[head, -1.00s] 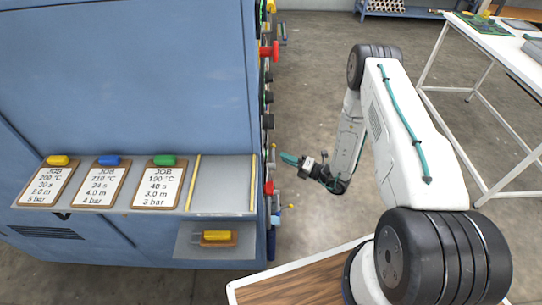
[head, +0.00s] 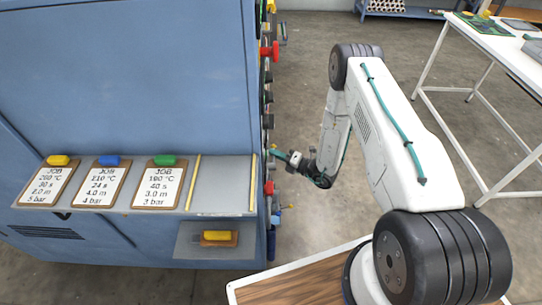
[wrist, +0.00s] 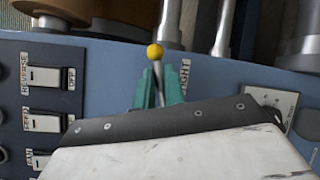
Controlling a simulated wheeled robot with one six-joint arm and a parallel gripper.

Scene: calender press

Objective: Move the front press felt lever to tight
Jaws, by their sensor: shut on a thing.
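A lever with a yellow ball knob (wrist: 155,51) on a thin metal rod stands on the blue press panel in the wrist view. My gripper (wrist: 158,88) has its two teal fingers closed on the rod just below the knob. A printed label beside the right finger is partly hidden, so I cannot read it in full. In the head view my gripper (head: 276,154) is at the right side of the blue press (head: 130,75), and the lever there is too small to make out clearly.
White switches (wrist: 45,77) with labels sit left of the lever, and metal rollers (wrist: 172,22) lie beyond it. Red handles (head: 269,188) and other controls line the press side. A shelf (head: 222,185) with job cards juts from the press. A white table (head: 500,45) stands at right.

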